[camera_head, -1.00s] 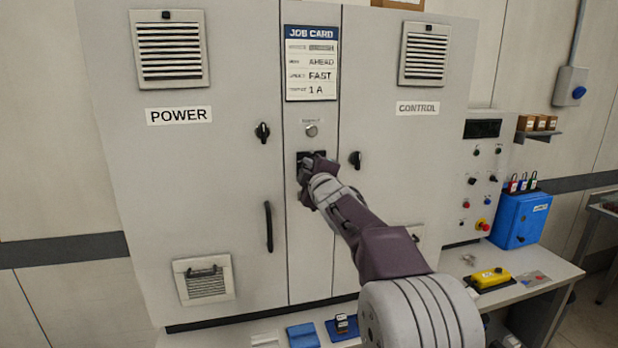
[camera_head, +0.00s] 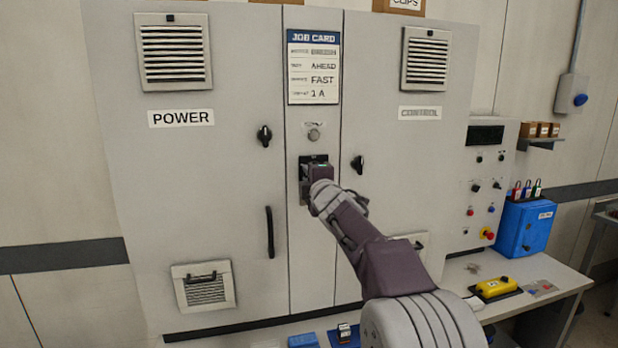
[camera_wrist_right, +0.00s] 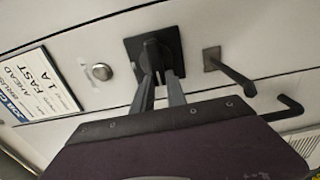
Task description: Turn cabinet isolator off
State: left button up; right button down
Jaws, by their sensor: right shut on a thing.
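The cabinet isolator is a black rotary handle (camera_wrist_right: 153,52) on a square black plate (camera_wrist_right: 172,42), on the narrow middle panel of the cabinet. The handle's exact angle is hard to tell. My left gripper is in neither view.
A round button (camera_head: 314,134) and a job card (camera_head: 314,75) are above the isolator. Black door knobs (camera_head: 265,136) (camera_head: 358,165) flank it, and a long door handle (camera_head: 269,232) is lower left. A bench with a yellow pendant (camera_head: 496,287) and blue box (camera_head: 524,228) stands right.

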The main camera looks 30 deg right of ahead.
jog(key=shift+f, duration=0.2)
jog(key=c, duration=1.6)
grip_release()
jog(key=shift+o, duration=1.3)
jog(key=shift+r, duration=0.15)
jog(key=v, duration=0.9)
jog(key=shift+a, duration=0.1)
